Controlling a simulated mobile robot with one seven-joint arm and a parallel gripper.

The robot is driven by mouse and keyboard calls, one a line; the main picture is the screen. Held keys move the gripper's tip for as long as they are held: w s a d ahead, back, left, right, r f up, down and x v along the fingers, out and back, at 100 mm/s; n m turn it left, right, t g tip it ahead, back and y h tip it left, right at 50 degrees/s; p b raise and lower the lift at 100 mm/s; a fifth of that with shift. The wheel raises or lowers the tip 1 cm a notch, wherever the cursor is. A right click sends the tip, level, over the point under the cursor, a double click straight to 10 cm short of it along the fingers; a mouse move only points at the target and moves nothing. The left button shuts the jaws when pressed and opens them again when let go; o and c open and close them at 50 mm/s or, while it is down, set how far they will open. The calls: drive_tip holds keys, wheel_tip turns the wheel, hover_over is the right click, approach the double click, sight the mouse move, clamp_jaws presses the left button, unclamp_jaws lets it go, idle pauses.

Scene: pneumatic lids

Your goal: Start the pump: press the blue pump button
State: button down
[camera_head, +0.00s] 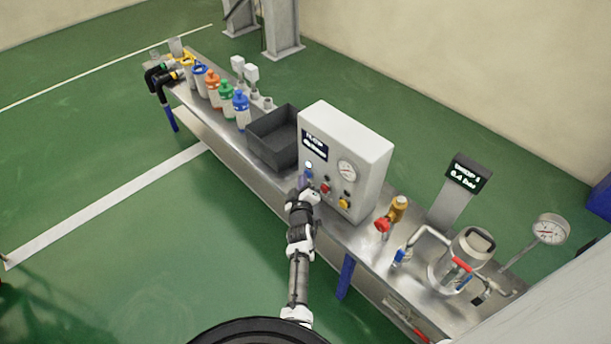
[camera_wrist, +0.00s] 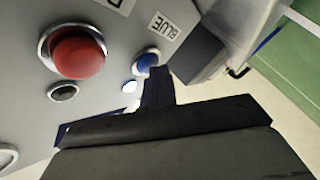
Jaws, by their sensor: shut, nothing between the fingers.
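The white control box (camera_head: 345,140) stands on the metal bench, with a dark label at the top left of its front. In the head view my gripper (camera_head: 303,183) is at the left of the box's front and partly hides that area.
A large red button (camera_wrist: 78,52), a small white light (camera_wrist: 129,86) and a dark knob (camera_wrist: 62,92) are on the same panel. A dark open bin (camera_head: 262,150) stands left of the box. Bottles (camera_head: 226,103) and a lidded vessel (camera_head: 466,258) stand along the bench (camera_head: 365,243).

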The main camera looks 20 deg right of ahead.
drive_tip(key=shift+d+r, duration=0.1)
drive_tip(key=shift+d, duration=0.2)
drive_tip(key=shift+a, duration=0.1)
drive_tip(key=shift+s+a, duration=0.15)
idle(0.4)
drive_tip(key=shift+s+a+f+b, duration=0.15)
drive_tip(key=shift+a+f+b, duration=0.2)
drive_tip(key=shift+a+b, duration=0.6)
drive_tip(key=a+b, duration=0.1)
drive_tip(key=s+a+b, duration=0.1)
drive_tip(key=b, duration=0.1)
drive_tip(key=a+b, duration=0.2)
drive_tip(key=shift+s+r, duration=0.3)
drive_tip(key=shift+s, duration=0.05)
